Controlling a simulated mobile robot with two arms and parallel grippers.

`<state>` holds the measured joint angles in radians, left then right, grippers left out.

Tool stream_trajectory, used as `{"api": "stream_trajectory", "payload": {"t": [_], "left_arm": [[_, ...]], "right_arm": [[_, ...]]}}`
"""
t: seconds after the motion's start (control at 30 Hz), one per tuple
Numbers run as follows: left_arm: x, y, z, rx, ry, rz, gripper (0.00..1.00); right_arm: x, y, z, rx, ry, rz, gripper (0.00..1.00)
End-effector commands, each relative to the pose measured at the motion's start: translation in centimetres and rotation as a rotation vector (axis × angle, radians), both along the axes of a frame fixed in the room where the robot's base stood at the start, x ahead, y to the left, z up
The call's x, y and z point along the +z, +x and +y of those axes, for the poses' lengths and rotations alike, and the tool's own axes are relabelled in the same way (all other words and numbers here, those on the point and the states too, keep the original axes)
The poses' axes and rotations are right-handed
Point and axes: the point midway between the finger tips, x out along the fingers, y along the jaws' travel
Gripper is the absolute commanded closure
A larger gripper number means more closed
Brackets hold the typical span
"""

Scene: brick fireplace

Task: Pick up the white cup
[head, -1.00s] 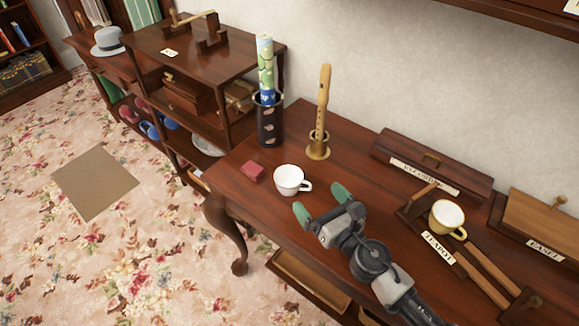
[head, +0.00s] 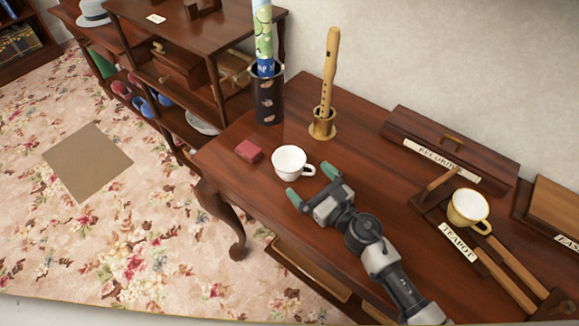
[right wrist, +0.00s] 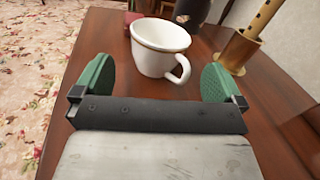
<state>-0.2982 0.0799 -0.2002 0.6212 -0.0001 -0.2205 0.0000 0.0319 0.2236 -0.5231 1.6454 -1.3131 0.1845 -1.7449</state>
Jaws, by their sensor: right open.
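The white cup (head: 289,162) stands upright on the dark wooden table (head: 330,106), with its handle toward the right of the picture. My right gripper (head: 312,184) is open, its green fingertips just on the near side of the cup. In the right wrist view the cup (right wrist: 159,47) lies ahead, a little beyond the fingertips of the gripper (right wrist: 158,82). Its handle faces the right finger, and nothing is between the fingers. My left gripper is not in view.
A small red block (head: 248,151) sits left of the cup. A recorder in a brass stand (head: 322,124) and a dark cylinder holder (head: 267,97) stand behind. The table's left edge is near.

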Motion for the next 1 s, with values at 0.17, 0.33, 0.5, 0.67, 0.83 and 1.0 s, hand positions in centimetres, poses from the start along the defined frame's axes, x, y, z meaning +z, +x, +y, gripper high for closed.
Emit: {"api": "stream_trajectory", "payload": {"t": [0.17, 0.33, 0.5, 0.67, 0.83, 1.0], "left_arm": [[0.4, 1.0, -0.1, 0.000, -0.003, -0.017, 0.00], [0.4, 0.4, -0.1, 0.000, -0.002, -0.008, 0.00], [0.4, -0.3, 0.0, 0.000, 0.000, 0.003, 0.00], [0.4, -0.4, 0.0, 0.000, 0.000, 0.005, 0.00], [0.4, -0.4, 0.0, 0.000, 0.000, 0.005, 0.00], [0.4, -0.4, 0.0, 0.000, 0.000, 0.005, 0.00]], "right_arm": [[0.2, 1.9, 1.6, 0.000, 0.003, -0.001, 0.00], [0.2, 3.9, 3.4, 0.000, 0.003, 0.000, 0.00], [0.1, 4.7, 4.1, 0.000, 0.001, -0.001, 0.00], [0.1, 4.7, 4.1, 0.000, 0.001, -0.001, 0.00], [0.1, 4.7, 4.0, 0.000, 0.000, 0.000, 0.20], [0.1, 4.7, 4.1, 0.000, 0.001, -0.001, 0.42]]}}
